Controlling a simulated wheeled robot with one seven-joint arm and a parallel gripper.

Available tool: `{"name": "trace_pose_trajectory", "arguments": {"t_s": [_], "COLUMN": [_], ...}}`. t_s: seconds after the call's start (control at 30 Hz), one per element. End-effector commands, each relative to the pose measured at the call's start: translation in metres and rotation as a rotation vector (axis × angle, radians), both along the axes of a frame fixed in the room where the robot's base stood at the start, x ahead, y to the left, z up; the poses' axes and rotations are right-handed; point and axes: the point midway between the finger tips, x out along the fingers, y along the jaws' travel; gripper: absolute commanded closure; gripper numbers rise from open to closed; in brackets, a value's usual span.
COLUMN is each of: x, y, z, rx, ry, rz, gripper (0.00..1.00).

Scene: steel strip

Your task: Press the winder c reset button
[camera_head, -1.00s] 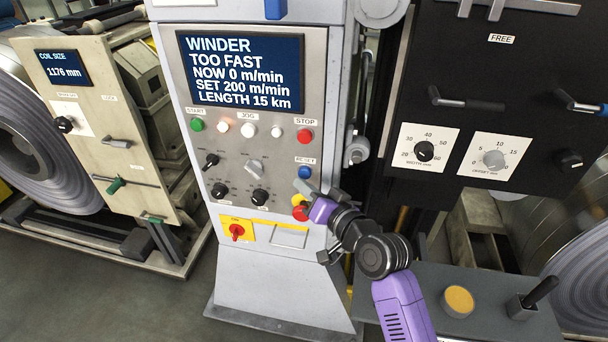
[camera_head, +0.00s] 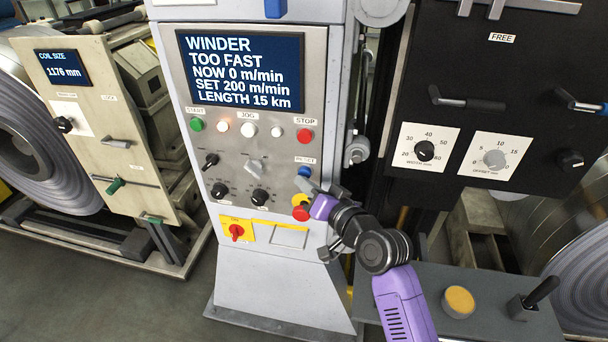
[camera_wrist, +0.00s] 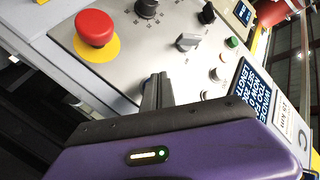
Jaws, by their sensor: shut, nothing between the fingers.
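The blue reset button (camera_head: 304,171) is on the right side of the winder panel (camera_head: 232,170), under the RESET label and below the red stop button (camera_head: 305,136). My gripper (camera_head: 303,184) is shut and empty, with its fingertips just below the blue button. They overlap its lower edge in the head view, and I cannot tell whether they touch it. In the wrist view, the shut fingers (camera_wrist: 157,92) point at the panel.
The red emergency stop (camera_head: 301,213) on its yellow ring is just under my gripper; it shows large in the wrist view (camera_wrist: 95,28). Knobs and a central selector (camera_head: 254,167) are to the left. A dark panel with dials (camera_head: 424,150) stands to the right.

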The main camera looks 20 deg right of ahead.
Motion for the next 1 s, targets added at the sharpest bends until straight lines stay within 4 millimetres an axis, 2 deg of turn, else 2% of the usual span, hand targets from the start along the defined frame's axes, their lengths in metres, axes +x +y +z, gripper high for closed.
{"name": "trace_pose_trajectory", "arguments": {"t_s": [1.0], "x": [0.009], "y": [-0.007], "z": [0.0006], "rx": [0.0], "ry": [-0.002], "rz": [-0.001], "gripper": [1.0]}}
